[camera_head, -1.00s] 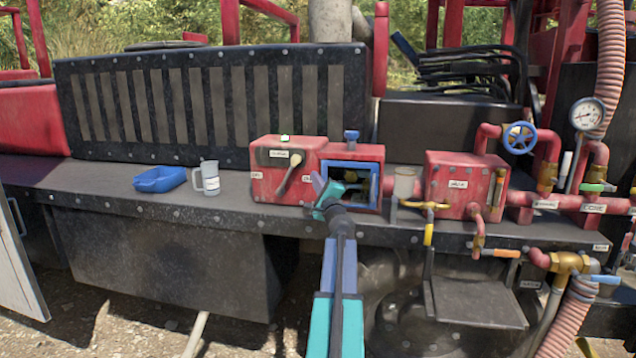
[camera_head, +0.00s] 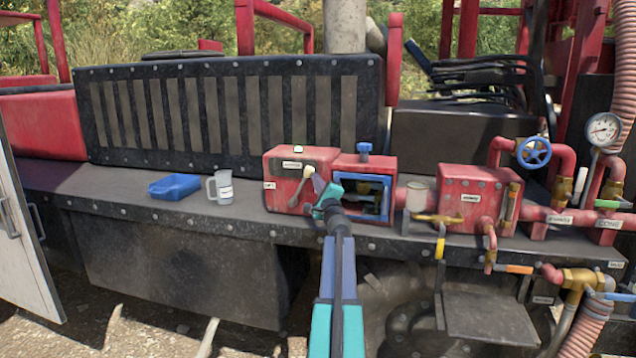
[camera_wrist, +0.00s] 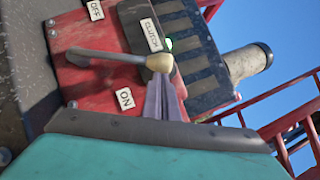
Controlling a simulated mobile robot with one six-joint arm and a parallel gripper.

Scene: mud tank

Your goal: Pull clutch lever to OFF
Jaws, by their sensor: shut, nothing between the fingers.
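The clutch lever (camera_head: 297,187) is on the front of a red box (camera_head: 282,204) and leans up and to the right, ending in a pale knob (camera_head: 309,172). The OFF label (camera_head: 269,185) is on the box's left. In the wrist view the lever (camera_wrist: 105,57) lies across the red box between the OFF label (camera_wrist: 96,10) and the ON label (camera_wrist: 124,98), with the CLUTCH label (camera_wrist: 151,35) near the knob (camera_wrist: 159,62). My gripper (camera_head: 317,185) is shut and empty. Its fingertips (camera_wrist: 161,80) are right beside the knob on the ON side; I cannot tell whether they touch it.
A blue-framed opening (camera_head: 376,197) is just right of my gripper. A blue tray (camera_head: 174,187) and a clear jug (camera_head: 222,188) stand on the dark ledge to the left. Red pipes, a gauge (camera_head: 603,129) and a blue handwheel (camera_head: 534,152) are on the right.

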